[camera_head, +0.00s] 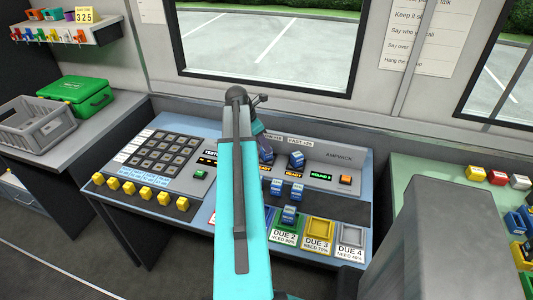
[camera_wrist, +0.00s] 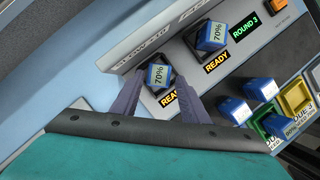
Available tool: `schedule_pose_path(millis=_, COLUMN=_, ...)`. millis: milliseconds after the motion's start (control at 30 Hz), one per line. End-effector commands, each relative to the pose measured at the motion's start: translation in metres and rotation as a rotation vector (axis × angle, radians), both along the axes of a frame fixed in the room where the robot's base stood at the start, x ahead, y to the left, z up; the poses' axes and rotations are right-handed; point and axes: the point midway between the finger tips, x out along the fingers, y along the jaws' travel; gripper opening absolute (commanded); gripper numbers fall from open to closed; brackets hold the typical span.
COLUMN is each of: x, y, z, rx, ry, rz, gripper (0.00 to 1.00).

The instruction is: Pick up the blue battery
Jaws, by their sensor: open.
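Several blue batteries with pale labels are on the console. One battery (camera_wrist: 158,77) sits in a slot with a READY sign and reads 70%; it also shows beside my arm in the head view (camera_head: 267,156). My gripper (camera_wrist: 161,88) is open, with one finger on each side of this battery in the wrist view. I cannot tell whether the fingers touch it. A second battery (camera_head: 296,160) stands in the slot to its right and also reads 70% (camera_wrist: 211,37). Another battery (camera_head: 277,187) stands nearer the front, and one (camera_head: 289,215) is at the green DUE 2 tray (camera_head: 285,227).
The yellow DUE 3 tray (camera_head: 319,229) and grey DUE 4 tray (camera_head: 350,234) look empty. A green case (camera_head: 80,96) and grey crate (camera_head: 37,124) stand on the left counter. My arm hides the console's middle.

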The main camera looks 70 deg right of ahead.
Motion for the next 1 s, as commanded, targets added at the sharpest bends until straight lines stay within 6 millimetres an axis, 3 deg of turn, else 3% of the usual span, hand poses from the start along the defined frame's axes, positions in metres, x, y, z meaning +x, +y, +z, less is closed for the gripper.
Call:
schedule_pose_path(millis=433, x=-0.009, y=-0.013, z=-0.033, rx=0.001, ry=0.0, rz=0.0, gripper=0.41)
schedule_pose_path(millis=1000, x=-0.009, y=-0.013, z=-0.035, rx=0.0, ry=0.0, rz=0.001, gripper=0.41)
